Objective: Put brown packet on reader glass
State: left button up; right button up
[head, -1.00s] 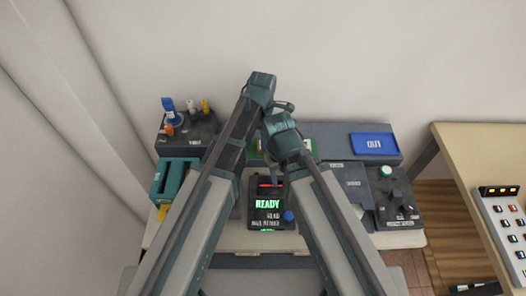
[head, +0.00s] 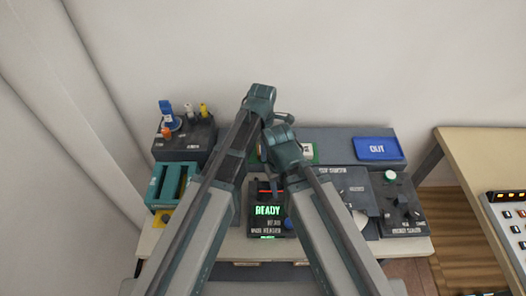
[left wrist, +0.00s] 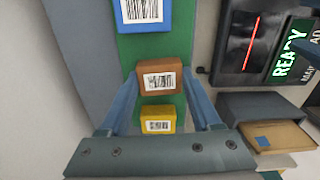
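The brown packet (left wrist: 159,78), with a white barcode label, lies on a green strip (left wrist: 115,90) in the left wrist view. My left gripper (left wrist: 161,76) has one finger on each side of it, very close to its sides; I cannot make out firm contact. A blue packet (left wrist: 145,15) lies beyond it and a smaller yellow packet (left wrist: 157,113) nearer. The reader glass (left wrist: 250,42) is dark with a red line, right of the packets; it also shows in the head view (head: 264,188). The arms hide both gripper tips in the head view.
The reader's display (head: 267,211) reads READY in green. A blue OUT tray (head: 378,149) stands at the back right. A teal slotted holder (head: 170,185) and a dark box with pegs (head: 185,140) stand left. A grey bin with a tan packet (left wrist: 275,135) lies beside the reader.

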pick_arm(q)
jog(key=c, duration=0.7)
jog(key=shift+r+p, duration=2.3)
jog(key=shift+c, duration=0.2)
pick_arm(e)
notch_tip(320, 180, up, 5)
jog(key=shift+f, duration=0.2)
